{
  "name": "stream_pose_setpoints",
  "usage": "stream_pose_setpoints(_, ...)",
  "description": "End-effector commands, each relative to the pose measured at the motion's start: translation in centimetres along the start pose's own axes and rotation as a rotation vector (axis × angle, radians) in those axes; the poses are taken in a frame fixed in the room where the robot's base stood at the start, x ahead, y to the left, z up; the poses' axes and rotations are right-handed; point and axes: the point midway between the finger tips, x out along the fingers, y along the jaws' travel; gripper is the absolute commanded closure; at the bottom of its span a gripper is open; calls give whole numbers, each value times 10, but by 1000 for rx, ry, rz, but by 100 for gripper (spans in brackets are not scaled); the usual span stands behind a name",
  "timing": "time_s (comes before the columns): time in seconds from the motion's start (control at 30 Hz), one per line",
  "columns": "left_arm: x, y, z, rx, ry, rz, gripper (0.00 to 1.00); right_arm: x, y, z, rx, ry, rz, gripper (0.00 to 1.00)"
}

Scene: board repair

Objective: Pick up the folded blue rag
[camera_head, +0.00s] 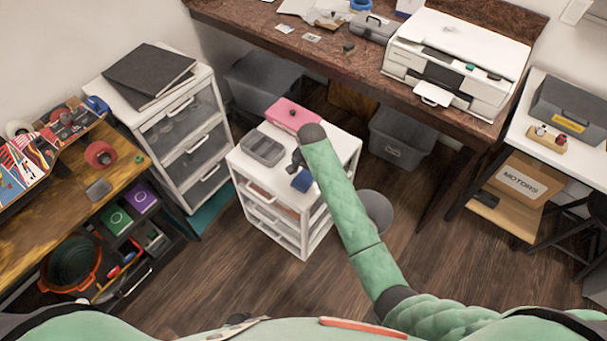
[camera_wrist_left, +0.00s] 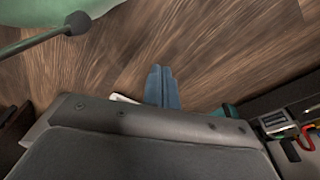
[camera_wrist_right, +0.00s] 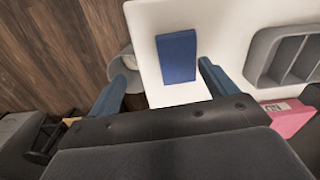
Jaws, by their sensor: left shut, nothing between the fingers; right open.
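The folded blue rag (camera_head: 302,181) lies on the white top of the small drawer cart (camera_head: 335,147), near its front right edge. In the right wrist view the rag (camera_wrist_right: 177,57) is a flat dark blue rectangle on the white surface. My right gripper (camera_head: 297,160) is over the cart top beside the rag, and my forearm crosses in front of the cart. In the right wrist view its fingers (camera_wrist_right: 160,70) are open, with the rag ahead between them and nothing held. My left gripper (camera_wrist_left: 161,69) is shut and empty above the wood floor.
A grey divided tray (camera_head: 262,148) and a pink box (camera_head: 292,114) share the cart top. A taller drawer unit (camera_head: 205,90) stands to the left, a brown workbench (camera_head: 300,47) with a printer (camera_head: 455,60) behind. Open floor (camera_head: 240,270) lies in front.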

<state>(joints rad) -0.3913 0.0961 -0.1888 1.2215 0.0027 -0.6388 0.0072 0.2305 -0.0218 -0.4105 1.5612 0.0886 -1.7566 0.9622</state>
Motion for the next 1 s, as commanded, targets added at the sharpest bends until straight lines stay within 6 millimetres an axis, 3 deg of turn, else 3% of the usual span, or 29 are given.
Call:
stream_pose_setpoints(0.1,0,11,3,-2,-3,10,100,-9,-16,-10,36,0,19,15)
stream_pose_setpoints(0.27,-1,18,0,-5,1,17,100,-11,-24,-15,58,-1,30,15)
stream_pose_setpoints(0.47,3,14,5,-2,11,12,100,6,-24,-15,59,-2,31,15)
stream_pose_setpoints(0.73,18,-10,17,12,21,-10,100,23,-25,-13,57,-2,30,15)
stream_pose_setpoints(1.0,25,-8,54,13,5,-8,100,55,-26,-12,58,-2,30,15)
